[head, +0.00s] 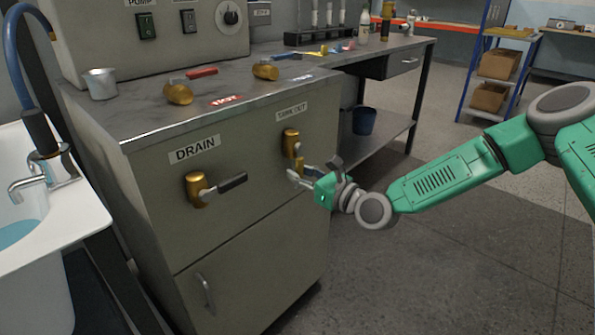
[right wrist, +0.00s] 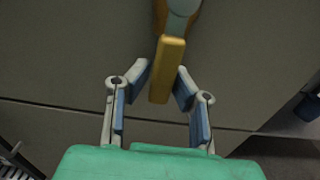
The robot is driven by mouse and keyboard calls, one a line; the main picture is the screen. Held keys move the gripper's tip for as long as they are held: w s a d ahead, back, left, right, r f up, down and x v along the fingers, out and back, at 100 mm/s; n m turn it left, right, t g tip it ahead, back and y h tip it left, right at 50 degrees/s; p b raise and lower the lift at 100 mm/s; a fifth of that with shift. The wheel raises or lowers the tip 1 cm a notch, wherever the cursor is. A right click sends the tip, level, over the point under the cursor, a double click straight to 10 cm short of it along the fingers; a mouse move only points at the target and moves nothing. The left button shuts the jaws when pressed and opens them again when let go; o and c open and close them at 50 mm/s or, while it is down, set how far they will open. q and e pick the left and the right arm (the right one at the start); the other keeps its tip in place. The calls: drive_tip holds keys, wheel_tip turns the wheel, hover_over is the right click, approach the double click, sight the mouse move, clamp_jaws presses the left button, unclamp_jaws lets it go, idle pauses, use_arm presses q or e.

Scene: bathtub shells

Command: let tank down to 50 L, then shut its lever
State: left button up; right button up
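The TANK OUT valve (head: 291,141) is a brass body on the upper right of the grey cabinet front, under its label (head: 292,113). Its yellow lever (head: 299,168) hangs down and also shows in the right wrist view (right wrist: 167,70). My right gripper (head: 296,176) is at this lever. In the right wrist view its two fingers (right wrist: 163,78) stand apart on either side of the lever, with gaps beside it. The DRAIN valve (head: 196,189) has a black lever (head: 232,183) pointing right. No tank level reading is visible. My left gripper is out of view.
A white basin (head: 70,215) with a blue hose (head: 22,60) is at left. A metal cup (head: 100,84) and brass taps with a red lever (head: 200,73) and a blue lever (head: 287,56) are on the worktop. The floor right of the cabinet is clear.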

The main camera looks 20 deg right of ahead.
drive_tip(key=shift+o, duration=1)
drive_tip(key=shift+s+f, duration=0.15)
drive_tip(key=shift+d, duration=0.2)
drive_tip(key=shift+r, duration=0.2)
drive_tip(key=v, duration=1.1)
drive_tip(key=shift+s+f, duration=0.25)
drive_tip(key=shift+s, duration=0.15)
drive_tip(key=shift+d+f, duration=0.1)
drive_tip(key=shift+d, duration=0.05)
